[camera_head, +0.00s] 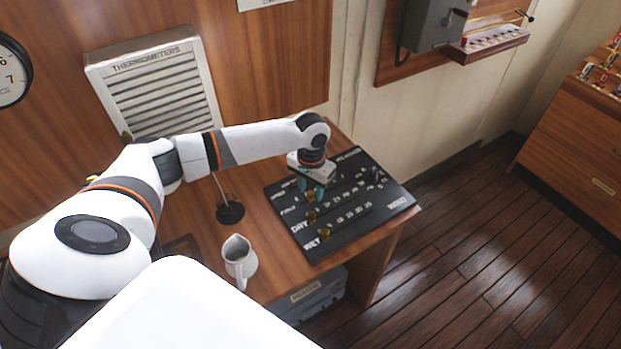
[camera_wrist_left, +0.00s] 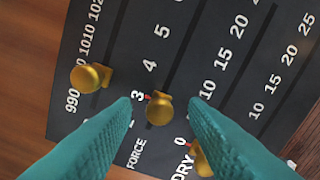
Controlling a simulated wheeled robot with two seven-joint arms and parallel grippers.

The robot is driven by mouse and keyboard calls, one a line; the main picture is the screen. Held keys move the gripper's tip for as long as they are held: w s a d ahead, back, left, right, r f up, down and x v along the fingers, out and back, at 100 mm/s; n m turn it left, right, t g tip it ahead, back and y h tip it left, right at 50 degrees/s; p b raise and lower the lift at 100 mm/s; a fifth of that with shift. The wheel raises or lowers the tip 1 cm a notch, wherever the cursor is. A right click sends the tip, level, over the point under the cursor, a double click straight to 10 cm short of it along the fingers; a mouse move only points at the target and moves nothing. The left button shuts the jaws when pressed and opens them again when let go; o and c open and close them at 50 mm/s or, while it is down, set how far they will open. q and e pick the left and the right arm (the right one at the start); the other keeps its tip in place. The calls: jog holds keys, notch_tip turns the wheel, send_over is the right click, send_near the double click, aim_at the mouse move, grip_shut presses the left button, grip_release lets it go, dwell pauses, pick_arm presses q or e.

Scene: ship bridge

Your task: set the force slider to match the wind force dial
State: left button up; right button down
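The black slider board (camera_head: 365,212) lies on the wooden desk. In the left wrist view, the brass force knob (camera_wrist_left: 158,110) sits in the slot of the FORCE scale, its red mark close to the 3. My left gripper (camera_head: 316,190) is over the board, pointing down. In the wrist view its teal fingers (camera_wrist_left: 160,103) are apart on either side of the force knob, with visible gaps. A round white dial (camera_head: 10,75) is cut off at the head view's left edge. My right gripper is not in view.
A brass knob (camera_wrist_left: 90,77) near 990 and the DRY knob (camera_wrist_left: 202,160), partly behind a finger, flank the force knob. A white jug (camera_head: 238,258) and a dark round holder (camera_head: 230,212) stand left of the board. A louvred thermometer box (camera_head: 158,88) hangs behind.

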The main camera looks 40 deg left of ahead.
aim_at(310, 193)
pick_arm(q)
jog(key=shift+s+a+r, duration=0.1)
jog(key=shift+s, duration=0.1)
notch_tip(310, 193, up, 12)
jog(key=b, duration=0.2)
dwell(0.3)
dwell(0.4)
